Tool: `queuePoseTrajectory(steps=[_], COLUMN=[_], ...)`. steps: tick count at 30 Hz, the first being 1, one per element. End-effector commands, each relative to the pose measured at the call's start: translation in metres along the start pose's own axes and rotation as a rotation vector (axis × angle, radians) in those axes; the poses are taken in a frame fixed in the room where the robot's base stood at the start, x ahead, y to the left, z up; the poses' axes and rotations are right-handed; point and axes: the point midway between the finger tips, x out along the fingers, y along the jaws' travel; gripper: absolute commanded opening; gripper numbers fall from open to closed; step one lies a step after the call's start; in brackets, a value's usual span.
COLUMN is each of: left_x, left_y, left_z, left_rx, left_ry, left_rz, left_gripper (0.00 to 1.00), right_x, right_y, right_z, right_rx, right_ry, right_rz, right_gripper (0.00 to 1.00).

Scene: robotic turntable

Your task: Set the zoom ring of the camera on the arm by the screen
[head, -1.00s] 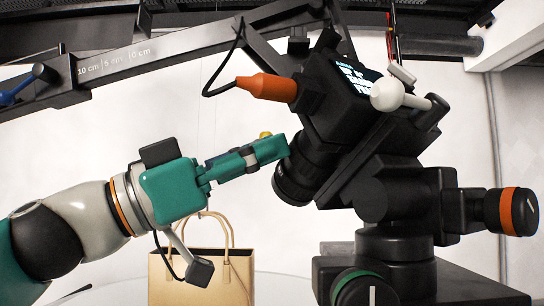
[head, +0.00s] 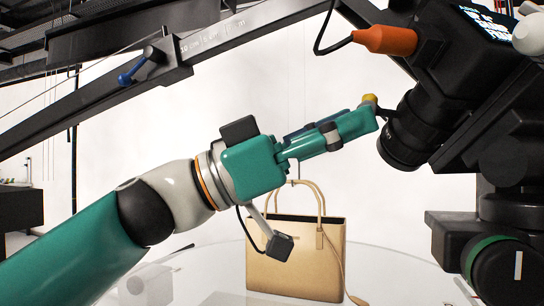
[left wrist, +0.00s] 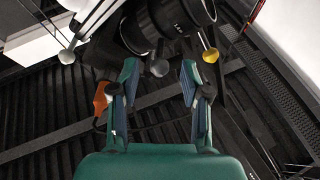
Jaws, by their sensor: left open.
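The black camera (head: 446,70) hangs at the upper right of the head view, its lens (head: 404,135) pointing down and left. The lens also shows at the top of the left wrist view (left wrist: 178,18). Small ball-ended levers stand by the lens there: a yellow ball (left wrist: 210,55) and a grey ball (left wrist: 160,68). The yellow ball (head: 369,98) also shows just above my gripper tips in the head view. My left gripper (head: 366,121) is open, its fingertips (left wrist: 158,76) close beside the lens. The grey ball appears between the fingers; I cannot tell contact. My right gripper is out of view.
An orange plug (head: 385,40) with a black cable sits on the camera's side. A black beam (head: 200,50) with a blue-handled clamp crosses above my arm. A tan bag (head: 300,262) stands on the round table below my gripper. A green-ringed knob (head: 500,265) is at lower right.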

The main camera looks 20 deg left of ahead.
Motion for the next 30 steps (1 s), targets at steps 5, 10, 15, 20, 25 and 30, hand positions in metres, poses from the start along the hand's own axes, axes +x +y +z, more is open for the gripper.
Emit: queuePoseTrajectory(steps=[5, 10, 15, 20, 25, 30], left_x=[-0.040, -0.069, -0.085, -0.088, -0.087, -0.087], left_y=[-0.001, -0.001, 0.000, 0.000, 0.000, 0.000], left_z=[0.000, 0.001, 0.001, 0.001, 0.001, 0.001], left_rx=[0.001, 0.001, -0.001, 0.000, 0.000, 0.000], left_ry=[-0.001, 0.000, 0.000, 0.000, 0.000, 0.000], left_rz=[-0.006, -0.005, -0.002, -0.001, -0.001, -0.001], left_gripper=[0.47, 0.47, 0.47, 0.47, 0.47, 0.47], right_x=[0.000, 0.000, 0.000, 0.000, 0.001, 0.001], right_y=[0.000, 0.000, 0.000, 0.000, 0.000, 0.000], right_z=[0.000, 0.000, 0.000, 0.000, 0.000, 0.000], right_rx=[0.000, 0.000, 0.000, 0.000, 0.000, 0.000], right_ry=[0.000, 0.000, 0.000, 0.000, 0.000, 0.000], right_rz=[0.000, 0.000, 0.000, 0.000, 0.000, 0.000], right_gripper=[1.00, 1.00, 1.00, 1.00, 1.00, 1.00])
